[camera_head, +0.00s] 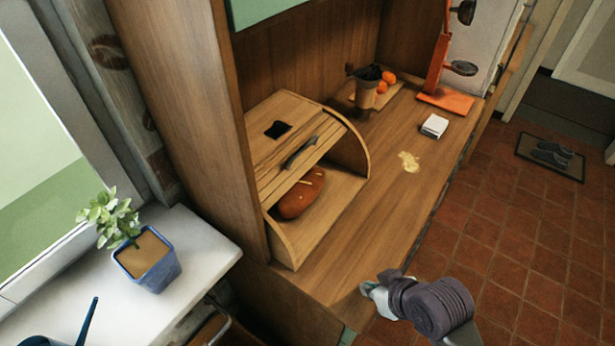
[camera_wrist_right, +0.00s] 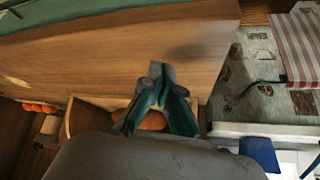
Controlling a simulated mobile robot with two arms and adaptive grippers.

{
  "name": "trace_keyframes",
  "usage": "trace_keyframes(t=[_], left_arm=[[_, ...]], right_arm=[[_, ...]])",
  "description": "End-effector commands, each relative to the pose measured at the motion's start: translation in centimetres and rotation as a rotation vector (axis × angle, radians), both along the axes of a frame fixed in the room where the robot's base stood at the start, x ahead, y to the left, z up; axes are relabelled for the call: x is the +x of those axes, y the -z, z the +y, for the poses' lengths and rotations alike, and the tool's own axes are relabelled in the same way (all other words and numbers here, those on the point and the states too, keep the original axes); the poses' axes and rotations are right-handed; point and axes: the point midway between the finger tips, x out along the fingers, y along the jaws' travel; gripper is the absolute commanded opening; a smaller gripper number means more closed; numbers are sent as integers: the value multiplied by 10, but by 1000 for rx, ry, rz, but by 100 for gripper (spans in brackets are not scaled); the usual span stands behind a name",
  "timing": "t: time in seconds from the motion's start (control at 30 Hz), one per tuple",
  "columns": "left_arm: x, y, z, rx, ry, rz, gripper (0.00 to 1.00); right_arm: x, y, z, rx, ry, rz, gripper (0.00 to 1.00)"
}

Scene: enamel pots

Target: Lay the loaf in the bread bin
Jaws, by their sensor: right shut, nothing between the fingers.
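The brown loaf (camera_head: 303,193) lies inside the wooden bread bin (camera_head: 358,150), on its floor, with the front open and the slatted lid raised above it. In the right wrist view the loaf (camera_wrist_right: 153,121) shows orange-brown behind my fingers, inside the bin (camera_wrist_right: 88,104), partly hidden by them. My right gripper (camera_head: 368,289) is at the near front edge of the wooden counter, clear of the loaf and the bin. Its fingers (camera_wrist_right: 158,72) are together and empty. My left gripper is in neither view.
Crumbs (camera_head: 409,162) and a small white box (camera_head: 434,126) lie on the counter (camera_head: 345,240) to the right of the bin. A dark pot (camera_head: 367,92), oranges (camera_head: 386,78) and an orange stand (camera_head: 445,100) are farther back. A potted plant (camera_head: 150,262) stands on the white sill.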

Motion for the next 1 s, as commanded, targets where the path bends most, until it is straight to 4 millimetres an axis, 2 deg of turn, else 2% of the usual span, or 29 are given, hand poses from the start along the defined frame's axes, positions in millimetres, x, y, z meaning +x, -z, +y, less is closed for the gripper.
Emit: trace_keyframes(t=[0.3,0.4,0.53,0.6,0.77,1.0], left_arm=[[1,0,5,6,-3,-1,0],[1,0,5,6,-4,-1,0],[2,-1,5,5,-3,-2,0],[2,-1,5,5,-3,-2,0],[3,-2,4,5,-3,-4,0],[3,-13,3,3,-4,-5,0]], right_arm=[[81,-23,47,109,-242,-182,0],[113,-34,52,142,-304,-240,0],[150,-49,47,175,-339,-297,0],[163,-55,43,186,-343,-317,0],[178,-62,42,199,-341,-335,0],[203,-65,70,203,-342,-337,0]])
